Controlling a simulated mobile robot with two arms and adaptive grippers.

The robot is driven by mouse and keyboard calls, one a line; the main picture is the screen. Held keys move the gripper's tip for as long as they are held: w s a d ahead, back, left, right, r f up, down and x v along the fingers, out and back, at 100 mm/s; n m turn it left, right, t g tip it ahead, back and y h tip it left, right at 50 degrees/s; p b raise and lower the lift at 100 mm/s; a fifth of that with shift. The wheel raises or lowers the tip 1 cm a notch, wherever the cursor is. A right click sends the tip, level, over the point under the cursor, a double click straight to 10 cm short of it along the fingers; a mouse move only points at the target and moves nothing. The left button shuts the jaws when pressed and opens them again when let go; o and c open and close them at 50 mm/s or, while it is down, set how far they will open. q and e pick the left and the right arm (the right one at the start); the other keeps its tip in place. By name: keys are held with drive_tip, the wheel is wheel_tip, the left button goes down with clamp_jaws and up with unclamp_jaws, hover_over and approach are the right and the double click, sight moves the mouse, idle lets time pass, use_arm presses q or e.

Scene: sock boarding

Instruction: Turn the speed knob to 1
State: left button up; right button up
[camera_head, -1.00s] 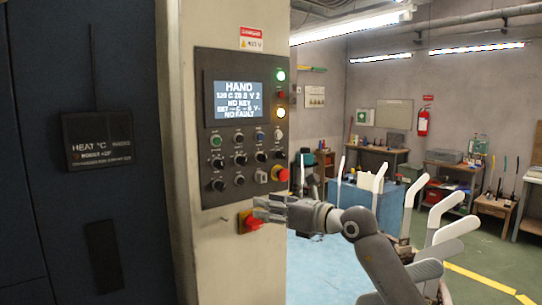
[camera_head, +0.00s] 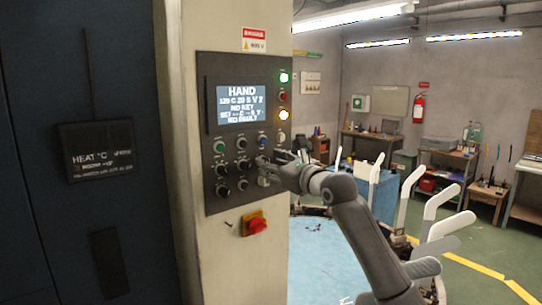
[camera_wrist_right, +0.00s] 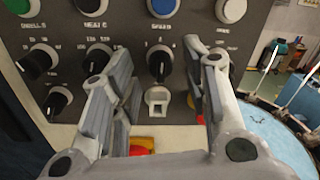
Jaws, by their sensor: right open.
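The speed knob (camera_wrist_right: 160,64) is a black round knob with a pale pointer mark, under the label SPEED on the grey control panel (camera_wrist_right: 215,75). In the right wrist view it shows between the two spread fingers of my right gripper (camera_wrist_right: 158,54); I see no contact. In the head view my right gripper (camera_head: 262,166) is in front of the middle knob row and largely hides the speed knob. The panel's screen (camera_head: 239,104) reads HAND, with V 2 on its second line. My left gripper is out of view.
Other black knobs (camera_wrist_right: 95,60) sit to the left of the speed knob. A pale switch (camera_wrist_right: 157,100) is just below it, and coloured buttons (camera_wrist_right: 162,7) are above. A red emergency button (camera_head: 257,226) on a yellow plate is on the column below the panel.

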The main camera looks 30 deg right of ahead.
drive_tip(key=shift+w, duration=0.35)
clamp_jaws()
drive_tip(key=shift+f+n+b, duration=0.2)
drive_tip(key=shift+n+b, duration=3.35)
drive_tip(key=shift+n, duration=1.15)
